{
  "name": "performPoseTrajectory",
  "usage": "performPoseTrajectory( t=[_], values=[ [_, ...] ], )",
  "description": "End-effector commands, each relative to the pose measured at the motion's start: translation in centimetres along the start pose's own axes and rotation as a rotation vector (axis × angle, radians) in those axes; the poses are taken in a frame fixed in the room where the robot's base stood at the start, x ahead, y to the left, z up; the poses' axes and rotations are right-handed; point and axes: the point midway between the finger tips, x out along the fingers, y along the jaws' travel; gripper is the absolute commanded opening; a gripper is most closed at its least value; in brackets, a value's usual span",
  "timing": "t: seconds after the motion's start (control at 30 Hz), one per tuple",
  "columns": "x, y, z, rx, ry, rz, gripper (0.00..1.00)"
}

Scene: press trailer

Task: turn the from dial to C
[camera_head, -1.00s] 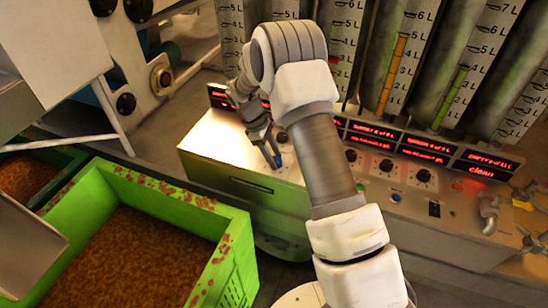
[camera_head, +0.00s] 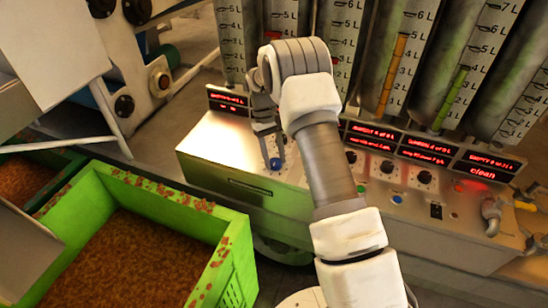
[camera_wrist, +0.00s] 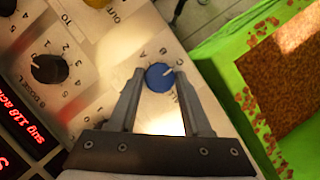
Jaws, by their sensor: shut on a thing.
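The blue dial (camera_wrist: 159,77) sits on the pale panel in the wrist view, with small letters printed around its far side. Its white pointer line slants toward the upper right, toward the rightmost of these letters, which looks like C. My gripper (camera_wrist: 158,78) is shut on the dial, one finger on either side. In the head view the dial (camera_head: 276,163) shows below my gripper (camera_head: 271,152) on the left part of the control panel (camera_head: 225,145).
A black knob (camera_wrist: 48,68) with a number scale and a yellow dial (camera_wrist: 97,2) marked TO lie to the left in the wrist view. A green crate (camera_head: 165,190) of brown grains stands beside the panel. Tall measuring tubes (camera_head: 400,60) and red displays (camera_head: 375,138) stand behind.

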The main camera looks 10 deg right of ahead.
Motion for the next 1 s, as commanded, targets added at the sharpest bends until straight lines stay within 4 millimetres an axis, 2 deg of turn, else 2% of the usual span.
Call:
performPoseTrajectory(
  t=[0.23, 0.7, 0.73, 0.87, 1.0],
  values=[
    [-0.05, 0.06, -0.02, 0.058, 0.001, -0.024, 0.00],
    [-0.05, 0.06, -0.01, 0.067, 0.001, -0.028, 0.00],
    [-0.05, 0.06, -0.01, 0.067, 0.001, -0.028, 0.54],
    [-0.03, 0.06, -0.01, 0.067, 0.001, -0.028, 0.78],
    [-0.02, 0.06, 0.00, 0.066, 0.001, -0.028, 0.79]
  ],
)
